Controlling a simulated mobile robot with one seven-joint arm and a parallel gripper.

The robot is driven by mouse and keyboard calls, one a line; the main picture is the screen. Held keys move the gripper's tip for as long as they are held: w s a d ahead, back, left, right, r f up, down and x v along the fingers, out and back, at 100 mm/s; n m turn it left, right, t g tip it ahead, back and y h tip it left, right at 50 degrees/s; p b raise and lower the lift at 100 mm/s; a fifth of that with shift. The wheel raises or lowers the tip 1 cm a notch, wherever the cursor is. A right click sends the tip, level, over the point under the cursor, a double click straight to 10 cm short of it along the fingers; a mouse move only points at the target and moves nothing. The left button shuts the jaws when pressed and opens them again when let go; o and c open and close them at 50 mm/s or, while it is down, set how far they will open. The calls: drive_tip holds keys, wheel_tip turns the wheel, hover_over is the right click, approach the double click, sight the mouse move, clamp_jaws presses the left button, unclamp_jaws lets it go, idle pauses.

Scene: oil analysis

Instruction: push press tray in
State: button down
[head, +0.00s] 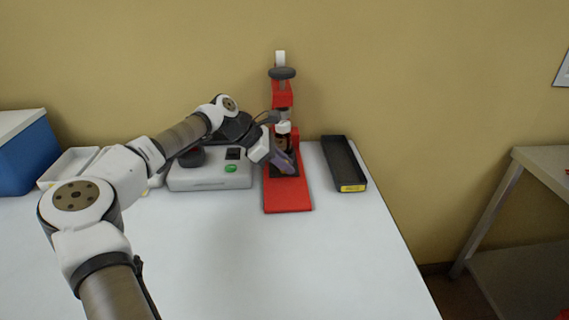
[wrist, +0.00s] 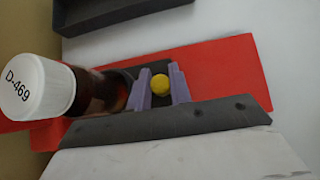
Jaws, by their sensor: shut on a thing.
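The red press (head: 288,198) stands on the white table. Its red base also shows in the wrist view (wrist: 222,72). A brown bottle (wrist: 98,92) with a white cap labelled D-469 stands in the press, close beside my fingers. In the head view the bottle (head: 283,140) is partly covered. My gripper (head: 285,163) reaches low into the front of the press from the left. In the wrist view its purple fingers (wrist: 160,88) are shut on a yellow knob (wrist: 160,86). The press tray is mostly hidden by the bottle and my gripper.
A grey device (head: 208,178) with a green button stands left of the press. A long black tray (head: 343,163) with a yellow label lies to the right. A white tray (head: 68,164) and a blue box (head: 24,158) are far left. The table's front is clear.

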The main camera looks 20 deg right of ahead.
drive_tip(key=c, duration=1.5)
unclamp_jaws()
drive_tip(key=shift+w+r, duration=0.15)
drive_tip(key=shift+w, duration=0.2)
drive_tip(key=shift+c, duration=0.2)
drive_tip(key=b+v, duration=0.1)
drive_tip(key=v, duration=1.2)
drive_tip(key=shift+a+r, duration=0.25)
drive_tip(key=shift+a, duration=0.05)
drive_tip(key=shift+s+f, duration=0.1)
drive_tip(key=shift+s, duration=0.1)
